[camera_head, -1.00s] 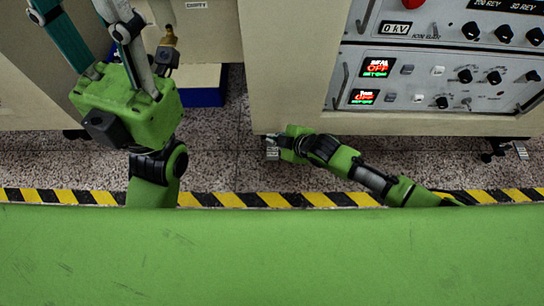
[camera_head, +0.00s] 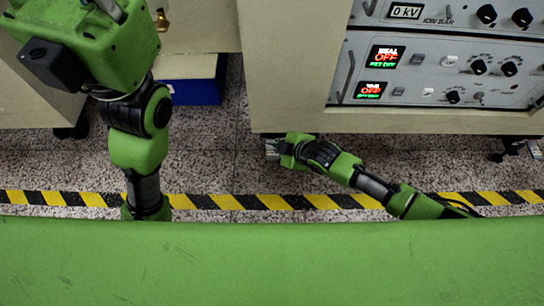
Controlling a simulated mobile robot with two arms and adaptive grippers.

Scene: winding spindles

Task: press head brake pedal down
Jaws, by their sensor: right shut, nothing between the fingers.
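A small silver-grey pedal (camera_head: 271,149) shows low at the floor, under the front edge of the cream cabinet in the middle. My right gripper (camera_head: 287,153) is beside it, just to its right, at the end of the arm that comes in from the lower right. It is shut and empty. The wrist hides the fingertips and part of the pedal, so I cannot tell whether they touch or how far down the pedal is.
The cabinet's control panel (camera_head: 440,75) with knobs and red-green displays is at the upper right. A blue box (camera_head: 198,88) stands between the cabinets. A yellow-black floor strip (camera_head: 250,201) crosses the speckled floor. Another small pedal or foot (camera_head: 535,149) is at the far right.

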